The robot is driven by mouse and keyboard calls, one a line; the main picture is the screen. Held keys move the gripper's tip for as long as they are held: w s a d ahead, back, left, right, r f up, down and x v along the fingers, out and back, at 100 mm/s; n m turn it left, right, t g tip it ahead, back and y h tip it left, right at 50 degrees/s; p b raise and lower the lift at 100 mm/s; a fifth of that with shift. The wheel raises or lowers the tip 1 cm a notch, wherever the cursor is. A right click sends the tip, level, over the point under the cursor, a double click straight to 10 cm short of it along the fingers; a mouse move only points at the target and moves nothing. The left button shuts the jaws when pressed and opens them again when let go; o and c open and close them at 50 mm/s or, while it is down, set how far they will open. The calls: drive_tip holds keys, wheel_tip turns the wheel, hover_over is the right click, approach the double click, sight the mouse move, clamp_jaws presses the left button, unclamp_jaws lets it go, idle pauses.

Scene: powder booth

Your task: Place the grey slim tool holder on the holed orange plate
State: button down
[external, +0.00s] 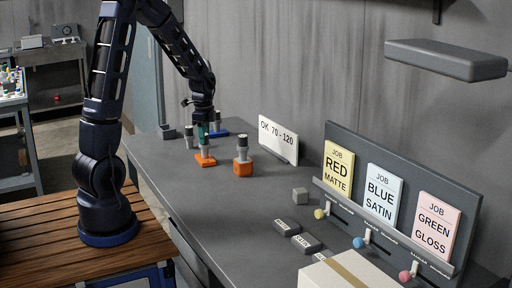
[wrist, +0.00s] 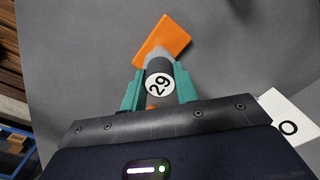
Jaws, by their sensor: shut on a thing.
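My gripper (external: 203,133) has teal fingers and is shut on the grey slim tool holder. In the wrist view my gripper (wrist: 160,92) grips this tool holder (wrist: 159,79), which has a dark body, a round white "29" label and a grey end. The orange plate (external: 206,162) lies on the bench directly below the held holder in the external view. In the wrist view the orange plate (wrist: 168,36) shows just beyond the holder's grey end. I cannot tell whether the holder touches the plate. The plate's hole is hidden.
An orange block (external: 243,168) with a dark-topped holder stands to the right. Another slim holder (external: 189,138) stands close on the left, and a blue plate (external: 218,133) lies behind. A white "OK 70-120" card (external: 279,138) stands at the wall.

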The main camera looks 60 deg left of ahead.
drive_tip(key=shift+f, duration=0.15)
drive_tip(key=c, duration=1.1)
unclamp_jaws()
wheel_tip(320, 180, up, 12)
drive_tip(key=s+d+r+n+t, duration=0.1)
drive_tip(key=s+d+r+n, duration=0.1)
drive_tip(key=s+d+r, duration=0.35)
drive_tip(key=s+d+r+n+t, duration=0.1)
drive_tip(key=s+d+r+n, duration=0.15)
drive_tip(key=d, duration=0.55)
drive_tip(key=s+d+n+t, duration=0.1)
drive_tip(key=s+d, duration=0.2)
drive_tip(key=s, duration=0.1)
drive_tip(key=s+d+r+n, duration=0.1)
drive_tip(key=s+d+n, duration=0.1)
drive_tip(key=s+d, duration=0.1)
drive_tip(key=s+d+n+t, duration=0.1)
drive_tip(key=s+d, duration=0.2)
drive_tip(key=s, duration=0.2)
drive_tip(key=shift+s+d+r+n+t, duration=0.25)
drive_tip(key=shift+s+r+t, duration=0.05)
drive_tip(key=shift+s+r, duration=0.1)
